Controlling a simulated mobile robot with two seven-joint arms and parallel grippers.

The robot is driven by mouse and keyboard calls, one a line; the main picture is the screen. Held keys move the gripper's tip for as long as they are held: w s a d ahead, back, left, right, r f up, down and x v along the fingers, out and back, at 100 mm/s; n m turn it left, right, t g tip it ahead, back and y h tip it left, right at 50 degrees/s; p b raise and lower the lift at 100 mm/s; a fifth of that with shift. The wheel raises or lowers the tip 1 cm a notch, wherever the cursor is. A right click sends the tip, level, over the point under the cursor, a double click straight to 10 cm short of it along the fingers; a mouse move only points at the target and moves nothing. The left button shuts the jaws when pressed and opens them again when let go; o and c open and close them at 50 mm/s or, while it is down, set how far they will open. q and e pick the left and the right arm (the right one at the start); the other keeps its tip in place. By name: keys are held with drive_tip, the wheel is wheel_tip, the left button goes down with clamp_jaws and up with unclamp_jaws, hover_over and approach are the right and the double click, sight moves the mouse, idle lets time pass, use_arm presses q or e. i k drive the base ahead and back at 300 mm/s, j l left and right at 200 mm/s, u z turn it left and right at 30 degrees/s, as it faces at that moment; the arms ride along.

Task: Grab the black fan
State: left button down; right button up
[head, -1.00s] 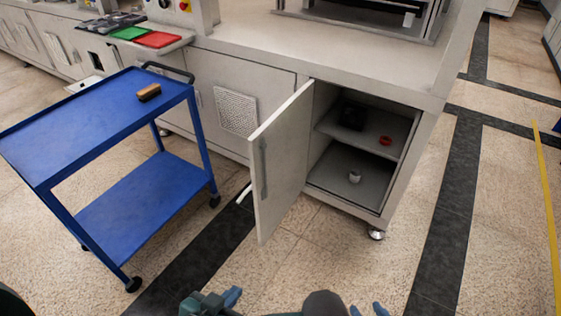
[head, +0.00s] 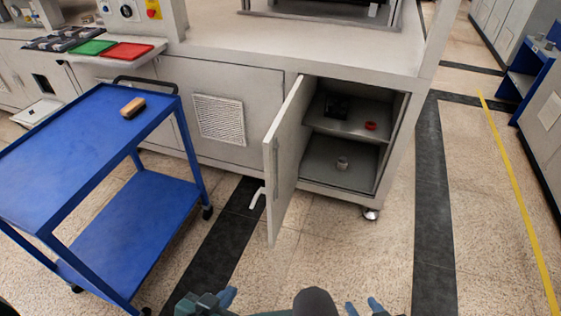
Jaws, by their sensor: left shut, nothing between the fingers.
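A small dark object, likely the black fan (head: 337,106), sits on the upper shelf (head: 346,129) inside an open cabinet. It is in shadow, so its shape is hard to make out. My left gripper (head: 224,298) is at the bottom edge of the head view, shut and empty. My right gripper (head: 363,307) is at the bottom edge, right of it, with its two blue fingertips apart and nothing seen between them. Both grippers are well in front of the cabinet, away from the fan.
The cabinet door (head: 283,165) stands open towards me, left of the opening. A red ring-like item (head: 370,126) is on the upper shelf and a small metal part (head: 342,163) is below. A blue cart (head: 70,142) with a brush (head: 132,107) stands left. Floor is clear in front.

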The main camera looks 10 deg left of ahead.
sight(335, 107)
drive_tip(key=j+z, duration=0.15)
drive_tip(key=j, duration=0.3)
drive_tip(key=k+j+z, duration=0.15)
drive_tip(key=j, duration=0.25)
drive_tip(key=k+j+z, duration=0.15)
drive_tip(key=j, duration=0.3)
drive_tip(key=k+j+z, duration=0.15)
drive_tip(key=j, duration=0.25)
drive_tip(key=k+j+z, duration=0.1)
drive_tip(key=j, duration=0.3)
drive_tip(key=k+j+z, duration=0.1)
drive_tip(key=k+j, duration=0.2)
drive_tip(key=j, duration=0.15)
drive_tip(key=k+j+z, duration=0.1)
drive_tip(key=k+j, duration=0.25)
drive_tip(key=i+l, duration=0.7)
drive_tip(key=l, duration=0.15)
drive_tip(key=i+l, duration=0.7)
drive_tip(key=l, duration=0.15)
drive_tip(key=i+l, duration=0.9)
